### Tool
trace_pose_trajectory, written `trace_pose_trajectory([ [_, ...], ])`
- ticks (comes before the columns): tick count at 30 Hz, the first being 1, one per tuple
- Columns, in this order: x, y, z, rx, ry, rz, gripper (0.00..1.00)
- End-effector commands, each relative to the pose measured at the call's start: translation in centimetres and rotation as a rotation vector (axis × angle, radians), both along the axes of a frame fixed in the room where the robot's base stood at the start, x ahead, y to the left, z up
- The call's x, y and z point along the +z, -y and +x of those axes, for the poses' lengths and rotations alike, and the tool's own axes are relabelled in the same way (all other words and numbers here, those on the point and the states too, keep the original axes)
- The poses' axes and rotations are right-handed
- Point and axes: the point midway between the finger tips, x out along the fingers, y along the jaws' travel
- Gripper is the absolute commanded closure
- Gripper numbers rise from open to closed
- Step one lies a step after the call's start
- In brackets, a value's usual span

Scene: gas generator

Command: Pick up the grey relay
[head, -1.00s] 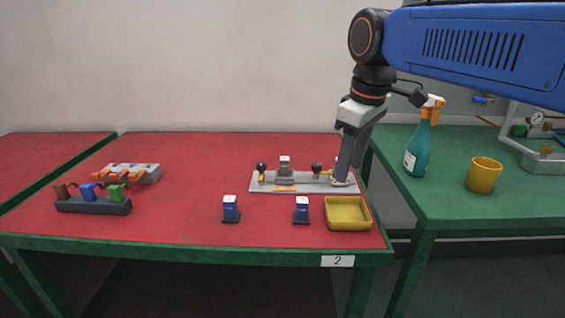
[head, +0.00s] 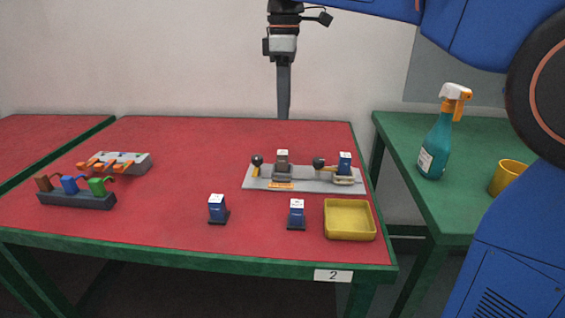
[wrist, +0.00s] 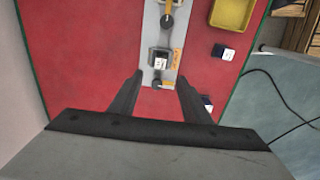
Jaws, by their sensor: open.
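The grey relay (head: 282,163) stands upright on the left part of the light grey base plate (head: 262,182), on the red table. It also shows in the wrist view (wrist: 160,60), with a white label on top, beyond my fingertips and roughly between them. My gripper (head: 284,115) hangs behind and above the plate, apart from the relay. In the wrist view my gripper (wrist: 158,78) has its two fingers spread with nothing between them.
Two blue relays (head: 217,208) (head: 296,213) stand in front of the plate, beside a yellow tray (head: 348,238). Dark round-topped levers (head: 256,161) flank the grey relay. Coloured connector blocks (head: 77,198) sit at the left. A spray bottle (head: 437,135) stands on the green table.

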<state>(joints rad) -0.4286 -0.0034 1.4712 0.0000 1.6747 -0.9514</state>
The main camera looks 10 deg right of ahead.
Motion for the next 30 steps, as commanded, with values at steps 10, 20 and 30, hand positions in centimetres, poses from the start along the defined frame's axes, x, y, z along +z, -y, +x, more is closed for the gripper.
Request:
trace_pose_trajectory([
  [10, -6.1, 0.0, -0.1, -0.001, -0.001, -0.001, 0.56],
  [20, -8.9, 0.0, 0.0, -0.002, 0.0, 0.0, 0.56],
  [30, -13.0, -0.4, -0.1, -0.002, -0.001, 0.0, 0.56],
])
